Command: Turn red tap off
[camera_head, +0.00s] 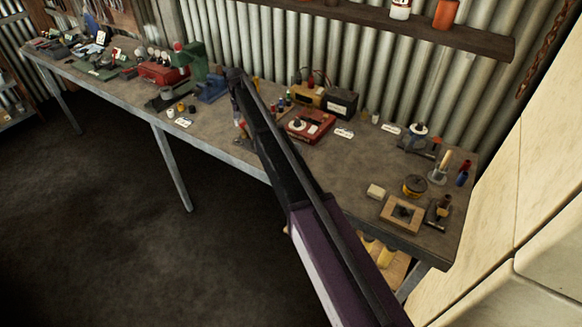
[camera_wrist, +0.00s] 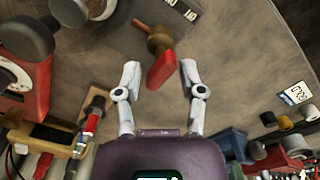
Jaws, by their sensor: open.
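The red tap handle (camera_wrist: 162,70) shows in the wrist view, joined to a brass-coloured tap body (camera_wrist: 160,42) on a dark plate with light lettering. My gripper (camera_wrist: 160,76) is open, with one pale finger on each side of the red handle. The handle's near end lies between the fingertips, and I see a gap on both sides. In the head view my arm crosses the bench and hides most of the tap's area, so I cannot make out the tap clearly there.
The workbench (camera_head: 350,165) is crowded. A red box with a dial (camera_head: 308,125) stands right of my arm, and a green machine (camera_head: 190,65) with a blue vise (camera_head: 211,88) stands left. A card reading COLD (camera_wrist: 297,92) lies at the right in the wrist view.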

